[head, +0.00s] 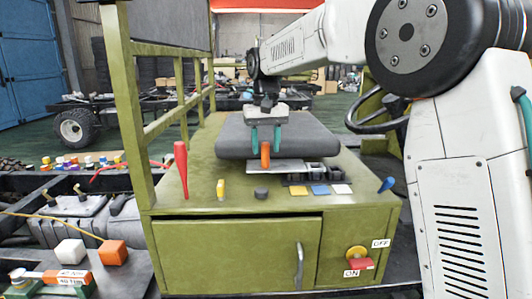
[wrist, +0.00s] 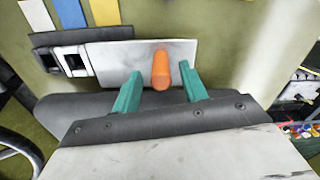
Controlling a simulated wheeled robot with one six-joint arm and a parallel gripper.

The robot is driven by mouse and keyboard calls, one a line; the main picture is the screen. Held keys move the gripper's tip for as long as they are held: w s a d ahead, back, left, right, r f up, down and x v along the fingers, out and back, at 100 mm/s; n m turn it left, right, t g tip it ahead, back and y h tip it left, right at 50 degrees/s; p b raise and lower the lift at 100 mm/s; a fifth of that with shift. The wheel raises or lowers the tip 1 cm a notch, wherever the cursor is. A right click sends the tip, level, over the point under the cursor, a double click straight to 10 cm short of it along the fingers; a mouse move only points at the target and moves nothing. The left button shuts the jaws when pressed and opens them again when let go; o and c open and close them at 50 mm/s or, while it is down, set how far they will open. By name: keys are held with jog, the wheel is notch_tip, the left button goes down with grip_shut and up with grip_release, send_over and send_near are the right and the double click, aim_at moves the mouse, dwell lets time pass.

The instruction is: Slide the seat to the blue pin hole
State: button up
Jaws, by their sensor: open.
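The dark grey seat (head: 235,138) is a flat cushion on top of the green chassis box. A pale metal plate (head: 275,166) projects from its front edge and also shows in the wrist view (wrist: 115,62). An upright orange pin (head: 265,158) stands on the plate; it also shows in the wrist view (wrist: 160,68). My gripper (head: 266,149) is open, its teal fingers on either side of the pin with gaps. The blue strip (head: 320,190) lies between the yellow strip (head: 299,191) and the white strip (head: 341,189).
A red lever (head: 181,165), a yellow peg (head: 221,190), a dark knob (head: 261,193) and a blue lever (head: 386,184) stand on the box top. Green posts and rails rise at its left. The front has a door and a red switch (head: 361,264).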

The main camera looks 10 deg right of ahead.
jog(key=shift+r, duration=2.35)
jog(key=shift+f, duration=0.35)
jog(key=f, duration=0.1)
jog(key=s+f, duration=0.2)
jog(key=shift+s+d+f, duration=0.15)
jog(key=shift+d, duration=0.1)
jog(key=s+d+f, duration=0.2)
jog(key=s, duration=1.1)
jog(key=s+d+f+t, duration=0.1)
jog(key=s+d+f, duration=0.2)
jog(key=s, duration=1)
jog(key=s+d+f, duration=0.3)
jog(key=s, duration=1)
jog(key=shift+d+f, duration=0.2)
jog(key=shift+f, duration=0.05)
jog(key=shift+d, duration=0.1)
